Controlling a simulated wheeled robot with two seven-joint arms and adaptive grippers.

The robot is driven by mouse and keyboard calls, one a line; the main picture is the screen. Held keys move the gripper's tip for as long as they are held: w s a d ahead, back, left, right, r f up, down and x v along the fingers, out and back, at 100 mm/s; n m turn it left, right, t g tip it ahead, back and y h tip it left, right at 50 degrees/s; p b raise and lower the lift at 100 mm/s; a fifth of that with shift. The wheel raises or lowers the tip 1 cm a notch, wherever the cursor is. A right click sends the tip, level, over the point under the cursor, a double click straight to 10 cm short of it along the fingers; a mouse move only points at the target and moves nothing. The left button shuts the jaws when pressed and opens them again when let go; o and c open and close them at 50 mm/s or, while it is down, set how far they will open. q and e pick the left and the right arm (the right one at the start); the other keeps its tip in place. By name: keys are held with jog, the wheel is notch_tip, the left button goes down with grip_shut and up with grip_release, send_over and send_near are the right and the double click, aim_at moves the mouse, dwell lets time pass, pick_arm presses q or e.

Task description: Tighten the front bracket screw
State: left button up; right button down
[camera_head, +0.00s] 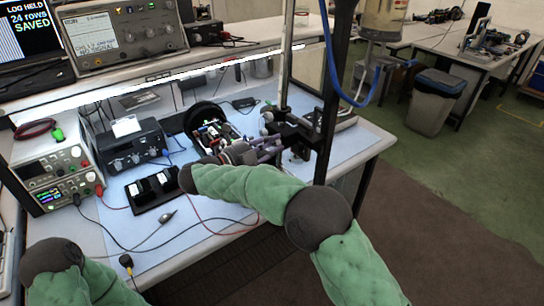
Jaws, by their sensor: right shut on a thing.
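A black bracket assembly (296,128) is fixed at the upright posts near the right edge of the blue-matted bench. My right gripper (272,147) is at the bracket's left side, its fingers pointing right toward it. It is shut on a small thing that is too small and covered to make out. The front bracket screw cannot be told apart from the fingers and bracket. My green-sleeved right arm comes in from the lower right and bends back to the bench. My left arm shows only at the lower left corner, and its gripper is out of view.
An open device with a round black part (207,118) stands just left of the gripper. A black tray (153,188), a power supply (57,178) and loose cables lie farther left. A tall black post (333,90) and a blue hose (340,85) rise at the right.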

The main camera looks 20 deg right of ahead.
jog(key=m+b, duration=0.2)
jog(key=b, duration=0.1)
jog(key=m+b, duration=0.3)
jog(key=b, duration=0.1)
jog(key=m+b, duration=0.2)
jog(key=b, duration=0.1)
jog(key=shift+s+a+f, duration=0.1)
jog(key=shift+a+f, duration=0.1)
jog(key=shift+f, duration=0.2)
jog(key=shift+f+m+b, duration=0.1)
jog(key=shift+m+b, duration=0.2)
jog(key=shift+b, duration=0.05)
dwell(1.0)
jog(key=c, duration=1.3)
grip_release()
jog(key=shift+o, duration=1.2)
jog(key=shift+s, duration=0.1)
jog(key=shift+r, duration=0.25)
jog(key=shift+a+r, duration=0.1)
jog(key=v, duration=1.1)
jog(key=shift+s+a, duration=0.15)
jog(key=shift+a, duration=0.25)
